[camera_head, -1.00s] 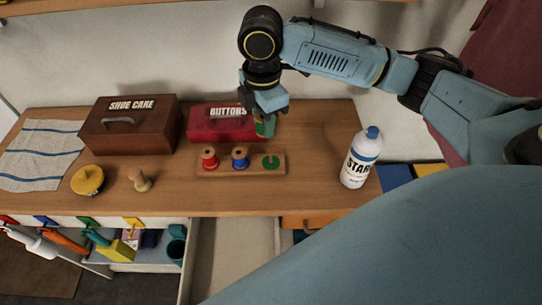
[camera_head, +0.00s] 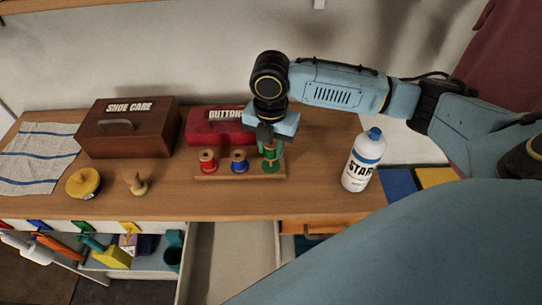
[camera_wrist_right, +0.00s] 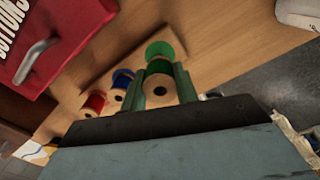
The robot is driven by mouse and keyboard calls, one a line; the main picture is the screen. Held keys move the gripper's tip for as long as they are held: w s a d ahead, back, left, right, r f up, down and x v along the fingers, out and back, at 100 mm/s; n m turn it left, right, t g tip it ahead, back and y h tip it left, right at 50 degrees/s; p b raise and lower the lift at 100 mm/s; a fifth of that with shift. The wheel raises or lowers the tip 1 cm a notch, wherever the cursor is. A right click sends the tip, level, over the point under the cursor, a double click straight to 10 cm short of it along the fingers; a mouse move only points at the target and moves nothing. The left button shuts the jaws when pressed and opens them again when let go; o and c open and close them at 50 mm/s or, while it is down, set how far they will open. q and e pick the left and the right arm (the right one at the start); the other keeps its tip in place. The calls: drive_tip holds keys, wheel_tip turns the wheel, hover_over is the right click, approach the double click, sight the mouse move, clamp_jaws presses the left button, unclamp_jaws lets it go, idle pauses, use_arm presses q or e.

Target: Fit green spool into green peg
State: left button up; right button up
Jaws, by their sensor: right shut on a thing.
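The wooden spool board (camera_head: 225,178) lies on the counter with a red spool (camera_head: 208,160) at its left and a blue spool (camera_head: 239,160) in its middle. My right gripper (camera_head: 270,145) points down over the board's right end. It is shut on the green spool (camera_head: 271,156), which stands upright over the green place; in the right wrist view the spool's pale holed top (camera_wrist_right: 159,91) sits between the fingers. A green disc (camera_wrist_right: 159,49) shows beyond it. The peg is hidden, so I cannot tell whether the spool is seated. My left gripper is out of view.
A red buttons box (camera_head: 215,127) stands close behind the board, with a brown shoe-care box (camera_head: 128,135) to its left. A white starch bottle (camera_head: 362,163) stands to the right. A yellow tin (camera_head: 84,183) and a small wooden object (camera_head: 137,184) are at front left.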

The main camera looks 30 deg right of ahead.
sight(271, 157)
drive_tip(key=shift+f, duration=1.9)
drive_tip(key=shift+f, duration=0.15)
drive_tip(key=o, duration=0.9)
drive_tip(key=shift+o, duration=0.2)
wheel_tip(271, 157, up, 12)
drive_tip(key=p, duration=0.1)
drive_tip(key=shift+r, duration=0.2)
